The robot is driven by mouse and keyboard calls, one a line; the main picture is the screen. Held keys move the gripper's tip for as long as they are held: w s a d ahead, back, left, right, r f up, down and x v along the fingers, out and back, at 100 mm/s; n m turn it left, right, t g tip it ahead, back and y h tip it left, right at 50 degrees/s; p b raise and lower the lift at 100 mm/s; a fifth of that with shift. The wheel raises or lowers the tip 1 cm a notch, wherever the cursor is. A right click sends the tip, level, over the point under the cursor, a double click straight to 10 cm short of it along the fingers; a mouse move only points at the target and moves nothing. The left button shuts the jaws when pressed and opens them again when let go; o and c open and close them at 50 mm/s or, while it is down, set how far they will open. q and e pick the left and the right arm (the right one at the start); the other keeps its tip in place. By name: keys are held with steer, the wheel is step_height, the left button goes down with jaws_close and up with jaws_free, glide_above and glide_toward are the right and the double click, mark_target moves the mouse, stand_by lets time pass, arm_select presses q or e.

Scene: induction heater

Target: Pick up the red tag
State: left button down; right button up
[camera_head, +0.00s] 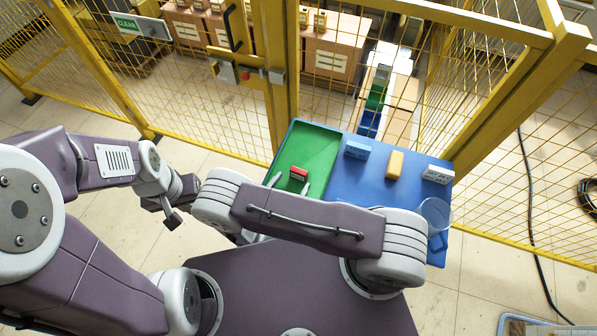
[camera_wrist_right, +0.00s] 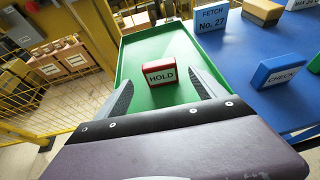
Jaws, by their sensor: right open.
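The red tag (camera_head: 298,174) stands on the green part of the table (camera_head: 310,145). In the right wrist view the red tag (camera_wrist_right: 160,76) has a white face reading HOLD. My right gripper (camera_head: 287,185) is open, its two fingers pointing at the tag. In the right wrist view the right gripper (camera_wrist_right: 161,84) has one finger to each side of the tag, with gaps between. The right arm's links cover the table's near edge. My left gripper (camera_head: 172,212) hangs left of the table, away from the tag; its jaws are too unclear to read.
On the blue half stand a blue block (camera_head: 357,149) reading FETCH No. 27, a tan block (camera_head: 395,163) and a white-and-blue block (camera_head: 437,175). A clear round container (camera_head: 434,213) is at the right edge. A yellow mesh fence (camera_head: 205,155) stands behind the table.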

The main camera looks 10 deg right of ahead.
mark_target(297, 175)
steer(key=x, duration=0.4)
steer(key=shift+w+a+p, duration=0.1)
steer(key=shift+a+p, duration=0.05)
steer(key=shift+p, duration=0.25)
steer(key=shift+w+d, duration=0.2)
steer(key=shift+d, duration=0.15)
steer(key=p+x, duration=0.1)
steer(key=x, duration=0.3)
steer(key=shift+d, duration=0.1)
steer(key=shift+w+d+f, duration=0.15)
steer(key=shift+w, duration=0.1)
steer(key=shift+s, duration=0.1)
steer(key=c, duration=1.5)
